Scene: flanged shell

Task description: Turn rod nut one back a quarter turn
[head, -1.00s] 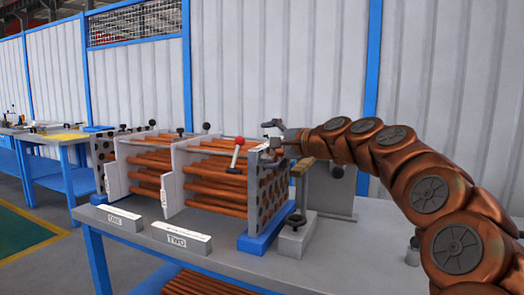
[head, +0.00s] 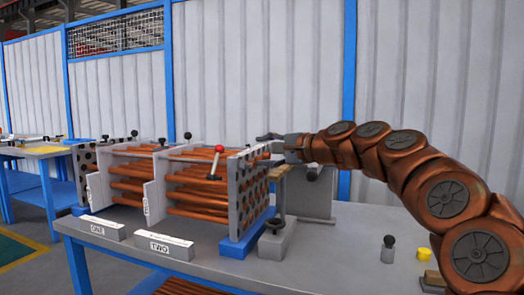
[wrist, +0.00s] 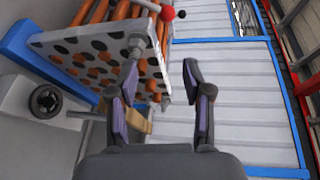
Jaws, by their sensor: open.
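The flanged shell shows in the head view as a grey drilled plate (head: 246,195) with orange-brown tubes (head: 200,178) running left from it. In the wrist view the plate (wrist: 80,55) fills the upper left. A grey rod end with a nut (wrist: 136,42) stands out from the plate's edge there; I cannot tell its number. My gripper (wrist: 161,75) is open and empty. Its left fingertip appears close to the rod end, which lies outside the gap between the fingers; contact cannot be told. In the head view my gripper (head: 268,139) is at the plate's upper right corner.
A red-knobbed lever (head: 216,162) stands at the shell's front. A clamp with a dark handwheel (head: 275,224) is below my gripper. Blocks labelled ONE (head: 101,228) and TWO (head: 163,246) lie on the grey table (head: 330,260). A yellow piece (head: 423,254) sits at right.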

